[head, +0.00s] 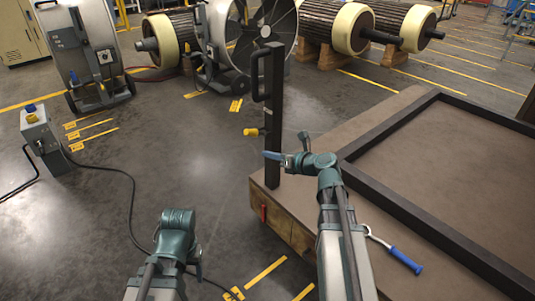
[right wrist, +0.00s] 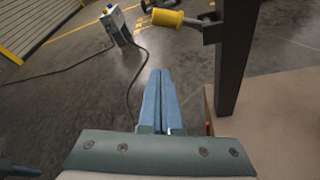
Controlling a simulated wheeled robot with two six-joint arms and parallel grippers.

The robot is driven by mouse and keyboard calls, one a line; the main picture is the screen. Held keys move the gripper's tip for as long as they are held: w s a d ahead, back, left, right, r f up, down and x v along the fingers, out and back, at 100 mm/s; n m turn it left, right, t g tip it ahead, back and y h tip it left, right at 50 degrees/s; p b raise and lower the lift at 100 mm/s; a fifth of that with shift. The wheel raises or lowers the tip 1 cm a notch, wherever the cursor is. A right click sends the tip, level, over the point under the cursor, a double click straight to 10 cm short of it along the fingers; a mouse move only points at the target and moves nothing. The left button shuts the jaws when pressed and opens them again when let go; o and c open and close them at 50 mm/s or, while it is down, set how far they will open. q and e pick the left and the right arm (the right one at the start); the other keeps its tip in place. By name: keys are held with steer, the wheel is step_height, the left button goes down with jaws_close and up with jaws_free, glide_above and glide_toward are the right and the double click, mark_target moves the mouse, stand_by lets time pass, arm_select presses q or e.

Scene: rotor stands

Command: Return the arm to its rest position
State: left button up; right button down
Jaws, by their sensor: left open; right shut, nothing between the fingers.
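My right arm reaches up the middle of the head view. Its gripper (head: 268,155) points left, just in front of a dark upright post at the bench's corner; I cannot tell whether it touches the post. In the right wrist view its blue fingers (right wrist: 160,100) are together with nothing between them. The post stands to their right there, apart from the fingertips. My left arm is at the lower left of the head view, over the floor. Its gripper end (head: 178,225) is folded, its fingertips are hard to make out, and nothing is seen held.
The dark post (head: 274,105) has a yellow knob (head: 251,132) facing left. A blue-handled wrench (head: 398,255) lies on the bench (head: 390,110) beside a black frame (head: 420,220). A grey box (head: 38,130) with a cable stands at left. The floor between is clear.

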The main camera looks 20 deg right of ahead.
steer(key=s+a+f+n+g+p, duration=0.1)
steer(key=s+a+f+n+g, duration=0.35)
steer(key=a+n, duration=0.5)
steer(key=s+a+f+n+g+p, duration=0.1)
steer(key=s+a+f+n+g, duration=0.4)
steer(key=a+n, duration=0.5)
steer(key=s+a+f+n+g+h+p, duration=0.15)
steer(key=s+n+g+h, duration=0.45)
steer(key=s+n, duration=1.15)
steer(key=w+r+n+t+h+p, duration=0.2)
steer(key=w+r+p, duration=0.1)
steer(key=r+p, duration=3.5)
steer(key=shift+d, duration=0.3)
steer(key=shift+f+t, duration=0.1)
steer(key=shift+t, duration=0.15)
